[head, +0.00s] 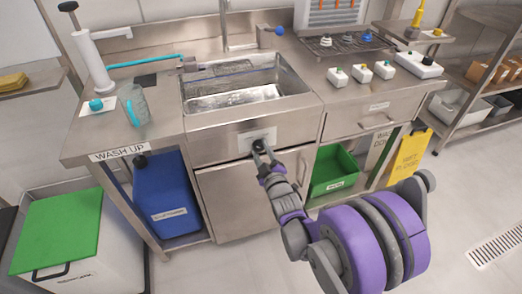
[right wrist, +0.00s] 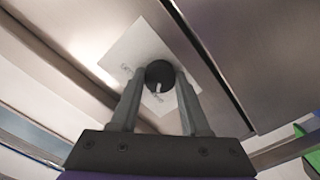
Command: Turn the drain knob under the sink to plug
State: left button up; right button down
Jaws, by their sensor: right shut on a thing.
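The drain knob (right wrist: 159,76) is a round black knob with a pale mark, set on a white label plate (right wrist: 140,50) on the metal front under the sink (head: 245,95). In the head view the plate (head: 257,138) shows below the basin, with the knob mostly hidden by my gripper. My right gripper (head: 259,148) is shut on the knob. In the right wrist view its two fingers (right wrist: 160,92) lie on either side of the knob. The lettering on the plate is too blurred to read. My left gripper is not in view.
Below the knob is a steel cabinet door (head: 240,200). A blue jug (head: 168,200) stands left of it, and a green crate (head: 335,172) and a yellow wet-floor sign (head: 410,155) stand right. A bin with a green lid (head: 58,228) is at the far left.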

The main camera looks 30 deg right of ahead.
jog(key=m, duration=0.3)
jog(key=shift+m+p, duration=0.3)
jog(key=shift+m, duration=0.1)
jog(key=m, duration=0.4)
jog(key=shift+m+p, duration=0.3)
jog(key=shift+p, duration=0.05)
jog(key=m, duration=0.3)
jog(key=shift+m+p, duration=0.3)
jog(key=shift+p, duration=0.05)
jog(key=shift+m+p, duration=0.3)
jog(key=shift+m, duration=1.5)
jog(key=shift+c, duration=1.9)
grip_release()
